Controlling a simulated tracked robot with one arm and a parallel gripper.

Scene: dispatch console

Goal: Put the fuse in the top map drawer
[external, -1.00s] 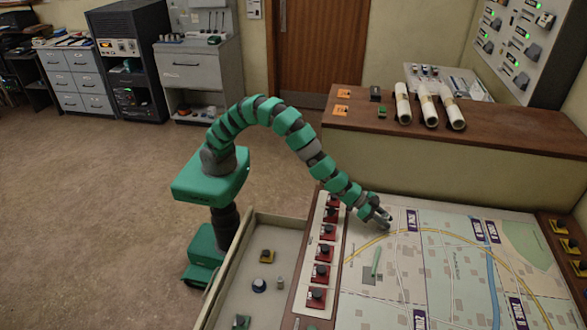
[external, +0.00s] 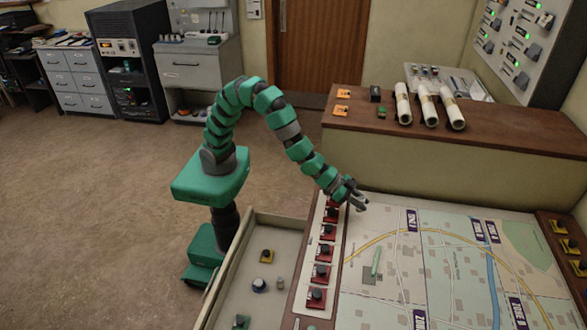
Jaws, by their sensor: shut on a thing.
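A grey cabinet with several small shut drawers (external: 75,78) stands at the back left, far from my gripper. A grey bench unit with one wide drawer (external: 193,65) stands right of the dark rack. I cannot tell which one is the map drawer.
A tray at left (external: 262,222) holds small parts. A brown counter (external: 345,122) holds white rolls (external: 428,104). The floor (external: 100,210) at left is clear.

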